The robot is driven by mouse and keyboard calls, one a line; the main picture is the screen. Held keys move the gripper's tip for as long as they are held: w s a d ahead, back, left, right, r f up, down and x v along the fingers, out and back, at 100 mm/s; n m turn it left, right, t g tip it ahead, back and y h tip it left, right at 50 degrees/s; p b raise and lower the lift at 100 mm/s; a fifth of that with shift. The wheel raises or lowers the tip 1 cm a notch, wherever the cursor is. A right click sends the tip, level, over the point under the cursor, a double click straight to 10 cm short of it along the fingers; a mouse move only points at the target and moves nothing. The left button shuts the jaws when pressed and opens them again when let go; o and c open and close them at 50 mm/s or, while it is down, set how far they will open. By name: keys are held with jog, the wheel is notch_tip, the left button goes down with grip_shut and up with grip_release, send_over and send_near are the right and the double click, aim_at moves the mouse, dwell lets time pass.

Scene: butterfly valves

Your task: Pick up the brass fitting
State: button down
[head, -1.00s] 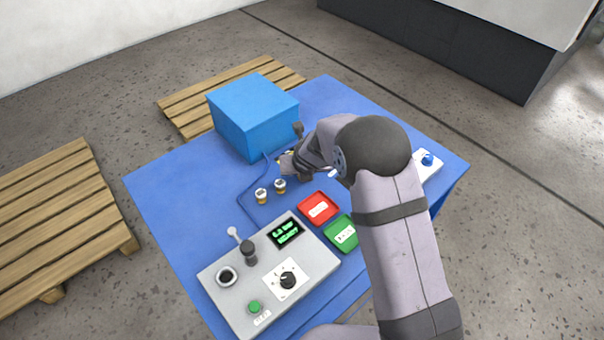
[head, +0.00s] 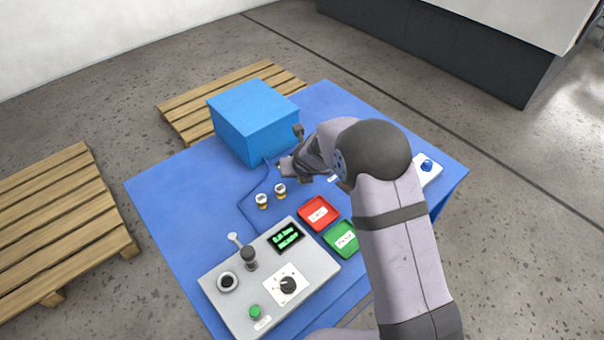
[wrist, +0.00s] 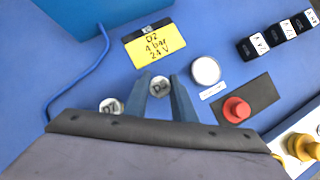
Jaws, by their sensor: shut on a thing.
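My gripper (wrist: 163,88) is shut on a brass fitting (wrist: 159,86), whose white round top with dark lettering shows between the two fingers in the wrist view. Its lower part is hidden, and I cannot tell whether it is clear of the table. In the head view my gripper (head: 284,168) is beside the blue box, with the fitting mostly hidden. Two other brass fittings with white tops, a left one (head: 262,201) and a right one (head: 280,191), stand nearer the control panel. One fitting marked D7 (wrist: 110,105) shows left of the fingers in the wrist view.
A blue box (head: 254,119) with a cable stands behind my gripper. A red tray (head: 318,213), a green tray (head: 341,238) and a grey control panel (head: 232,299) lie nearer. A yellow card (wrist: 154,45), white disc (wrist: 205,71) and red button (wrist: 237,109) are near the fingers.

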notch_tip(320, 180, up, 9)
jog(key=p, duration=0.3)
jog(key=shift+f+p, duration=0.1)
jog(key=shift+p, duration=0.25)
jog(key=c, duration=2.4)
grip_release()
jog(key=shift+s+f, duration=0.1)
jog(key=shift+f, duration=0.05)
